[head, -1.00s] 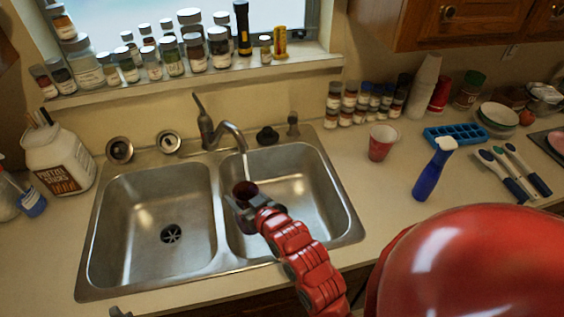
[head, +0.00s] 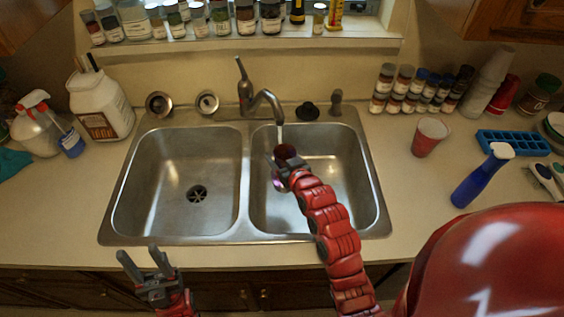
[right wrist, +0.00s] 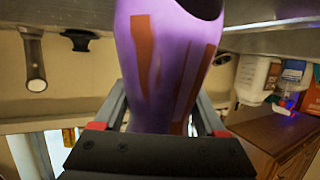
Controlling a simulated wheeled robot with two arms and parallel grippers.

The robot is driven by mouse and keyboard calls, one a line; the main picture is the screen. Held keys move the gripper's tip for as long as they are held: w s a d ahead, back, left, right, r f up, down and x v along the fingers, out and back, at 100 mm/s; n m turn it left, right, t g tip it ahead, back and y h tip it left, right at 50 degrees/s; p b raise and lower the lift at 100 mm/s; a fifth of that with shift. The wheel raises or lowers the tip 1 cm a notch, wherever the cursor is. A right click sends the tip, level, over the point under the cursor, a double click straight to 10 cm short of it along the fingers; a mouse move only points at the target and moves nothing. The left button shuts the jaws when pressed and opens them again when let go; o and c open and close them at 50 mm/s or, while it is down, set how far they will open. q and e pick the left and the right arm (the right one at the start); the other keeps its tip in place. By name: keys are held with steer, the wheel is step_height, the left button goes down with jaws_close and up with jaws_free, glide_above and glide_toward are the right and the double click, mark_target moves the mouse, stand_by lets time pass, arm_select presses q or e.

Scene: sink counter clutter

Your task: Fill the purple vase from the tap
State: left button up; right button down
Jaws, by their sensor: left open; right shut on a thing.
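The purple vase (right wrist: 168,60) with orange-brown stripes fills the middle of the right wrist view. My right gripper (right wrist: 165,115) is shut around it. In the head view the vase (head: 285,152) shows as a dark mouth with a bit of purple, over the right basin and under the tap (head: 262,97). A stream of water (head: 280,132) runs from the spout down to the vase mouth. My right gripper (head: 283,168) hides much of the vase there. The water level inside cannot be made out. My left gripper (head: 146,262) is open and empty in front of the counter's front edge.
The double sink has an empty left basin (head: 165,185) and a right basin (head: 340,195). A red cup (head: 430,137) and a blue spray bottle (head: 480,177) stand on the right counter. A white jar (head: 100,105) and another spray bottle (head: 37,125) stand on the left.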

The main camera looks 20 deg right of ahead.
steer(key=w+d+f+b, duration=0.1)
steer(key=w+b, duration=0.4)
steer(key=w, duration=0.5)
steer(key=shift+d+f, duration=0.4)
steer(key=shift+f, duration=0.3)
stand_by(0.7)
steer(key=s+a+p, duration=0.1)
steer(key=s+a, duration=0.2)
steer(key=a, duration=0.1)
steer(key=shift+s+a+p, duration=0.3)
steer(key=shift+s+p, duration=0.05)
steer(key=shift+s, duration=0.05)
stand_by(0.6)
